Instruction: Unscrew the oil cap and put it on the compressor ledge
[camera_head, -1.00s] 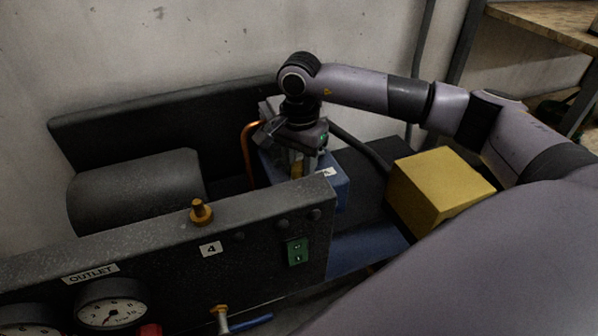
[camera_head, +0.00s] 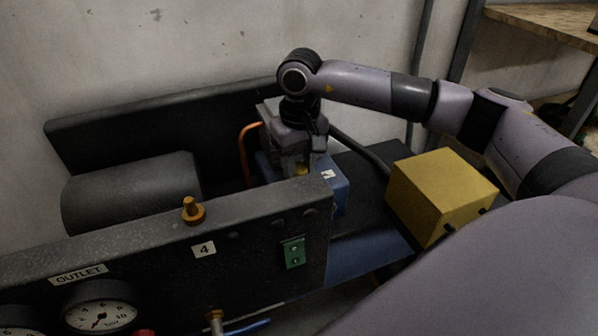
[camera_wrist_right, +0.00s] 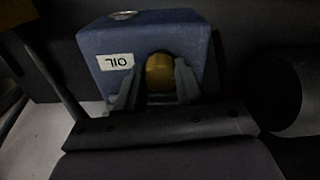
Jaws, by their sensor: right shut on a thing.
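The yellow oil cap (camera_wrist_right: 160,73) is at the blue oil housing (camera_wrist_right: 115,45), beside a white OIL label, in the right wrist view. My right gripper (camera_wrist_right: 158,85) has one finger on each side of the cap and is shut on it. I cannot tell whether the cap is still threaded in. My left gripper is not in view.
A dark front panel (camera_head: 265,250) with a brass fitting (camera_head: 193,211) on top stands in front. A yellow box (camera_head: 440,195) is to the right. A dark cylinder (camera_head: 130,190) lies at the left, and a copper pipe (camera_head: 246,155) rises left of the gripper.

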